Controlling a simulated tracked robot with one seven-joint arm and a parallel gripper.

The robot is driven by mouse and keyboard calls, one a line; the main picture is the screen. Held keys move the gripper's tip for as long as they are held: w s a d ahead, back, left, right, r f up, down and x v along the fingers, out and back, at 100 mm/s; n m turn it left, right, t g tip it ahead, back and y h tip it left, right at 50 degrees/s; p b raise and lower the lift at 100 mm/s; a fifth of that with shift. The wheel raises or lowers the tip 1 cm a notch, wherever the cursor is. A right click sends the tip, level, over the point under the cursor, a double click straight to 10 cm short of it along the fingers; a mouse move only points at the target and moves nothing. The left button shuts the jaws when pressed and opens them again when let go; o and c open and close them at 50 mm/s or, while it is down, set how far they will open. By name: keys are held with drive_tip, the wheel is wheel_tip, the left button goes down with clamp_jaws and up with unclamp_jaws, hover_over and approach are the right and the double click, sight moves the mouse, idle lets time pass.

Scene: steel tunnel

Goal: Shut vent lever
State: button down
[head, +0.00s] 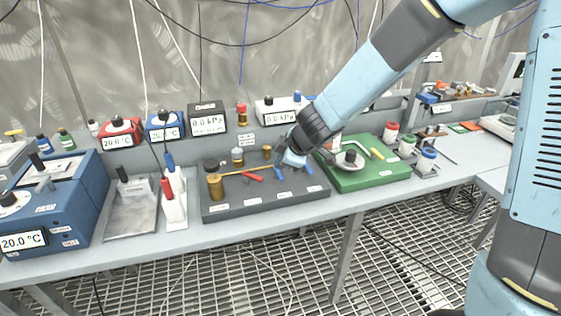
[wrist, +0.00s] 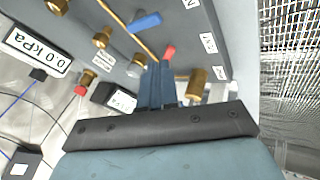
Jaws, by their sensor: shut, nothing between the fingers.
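A dark grey valve panel (head: 262,199) lies on the bench with brass fittings and coloured levers. It carries a red lever (head: 252,177), a blue lever (head: 279,173) and a second blue handle (head: 308,166). I cannot read which label says vent. My gripper (head: 287,163) is low over the panel's back right part, partly hidden by my arm. In the wrist view my gripper (wrist: 162,68) is shut and empty, its tips close to a red handle (wrist: 169,52). Contact cannot be told. A blue handle (wrist: 145,21) lies beyond the tips.
Left of the panel stand a white holder (head: 174,210) with red and blue handles, a metal tray (head: 131,219) and a blue bath (head: 60,210). A green board (head: 365,175) is to the right. Pressure displays (head: 208,124) stand behind. The bench's front strip is clear.

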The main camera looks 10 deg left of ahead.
drive_tip(key=shift+s+r, duration=0.2)
drive_tip(key=shift+r, duration=0.15)
drive_tip(key=w+d+r+m+t+h, duration=0.2)
drive_tip(key=d+r+m+h, duration=0.15)
drive_tip(key=d+r, duration=0.4)
drive_tip(key=w+d+r+m+t+h, duration=0.2)
drive_tip(key=d+r+m+t, duration=0.15)
drive_tip(key=d, duration=0.65)
drive_tip(key=s+d+r+m+g+h, duration=0.1)
drive_tip(key=s+d+r+m+h, duration=0.1)
drive_tip(key=s+d+r+m, duration=0.3)
drive_tip(key=s+d+r+m+g+h, duration=0.1)
drive_tip(key=s+d+r, duration=0.1)
drive_tip(key=d, duration=0.6)
drive_tip(key=s+d+m+g+y, duration=0.1)
drive_tip(key=s+d+m, duration=0.1)
drive_tip(key=s, duration=0.6)
drive_tip(key=s+d+r+m+g+y, duration=0.1)
drive_tip(key=s+m, duration=0.3)
drive_tip(key=s, duration=0.5)
drive_tip(key=shift+d+r+y, duration=0.2)
drive_tip(key=shift+d+y, duration=0.15)
drive_tip(key=shift+d, duration=0.5)
